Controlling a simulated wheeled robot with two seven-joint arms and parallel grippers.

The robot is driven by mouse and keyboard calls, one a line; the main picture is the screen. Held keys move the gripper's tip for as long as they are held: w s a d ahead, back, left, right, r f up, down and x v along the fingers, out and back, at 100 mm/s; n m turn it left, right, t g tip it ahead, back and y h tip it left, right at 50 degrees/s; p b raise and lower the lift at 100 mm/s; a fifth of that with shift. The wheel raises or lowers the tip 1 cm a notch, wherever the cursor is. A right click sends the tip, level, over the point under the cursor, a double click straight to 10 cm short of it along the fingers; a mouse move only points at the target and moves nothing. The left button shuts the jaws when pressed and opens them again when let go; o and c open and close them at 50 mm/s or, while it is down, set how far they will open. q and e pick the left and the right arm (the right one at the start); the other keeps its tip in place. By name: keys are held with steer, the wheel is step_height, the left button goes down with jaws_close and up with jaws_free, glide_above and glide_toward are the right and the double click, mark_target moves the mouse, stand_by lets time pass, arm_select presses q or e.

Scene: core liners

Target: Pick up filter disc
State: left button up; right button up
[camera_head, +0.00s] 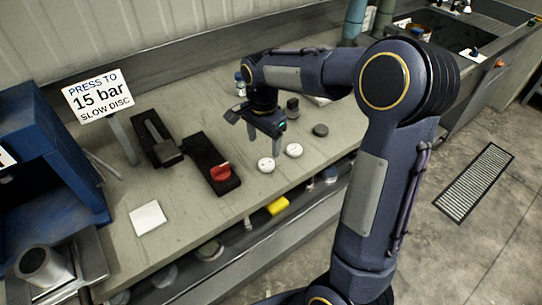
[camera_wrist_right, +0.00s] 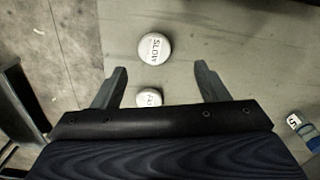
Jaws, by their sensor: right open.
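Two small white round discs lie flat on the bench: a left one (camera_head: 266,165) and a right one (camera_head: 294,150). In the right wrist view the farther disc (camera_wrist_right: 155,48) reads "SLOW". The nearer disc (camera_wrist_right: 149,98) is partly hidden by my gripper body, and its lettering is hard to read. My right gripper (camera_head: 264,152) is open and empty, pointing down beside the discs. In the right wrist view its fingers (camera_wrist_right: 163,78) stand wide apart, with the nearer disc showing between them and the "SLOW" disc beyond the tips. My left gripper is out of view.
A sign (camera_head: 98,95) reads "PRESS TO 15 bar SLOW DISC". Near it are a blue press-like machine (camera_head: 50,150), two black fixtures, one with a red part (camera_head: 220,171), and a white square (camera_head: 148,217). A dark disc (camera_head: 320,130) lies right of the white discs.

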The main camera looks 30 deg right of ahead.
mark_target(266, 163)
steer(key=f, duration=0.6)
steer(key=shift+s+d+f+p, duration=0.1)
steer(key=shift+s+f+p, duration=0.3)
steer(key=c, duration=1.1)
steer(key=shift+o, duration=0.2)
steer(key=shift+r, duration=0.1)
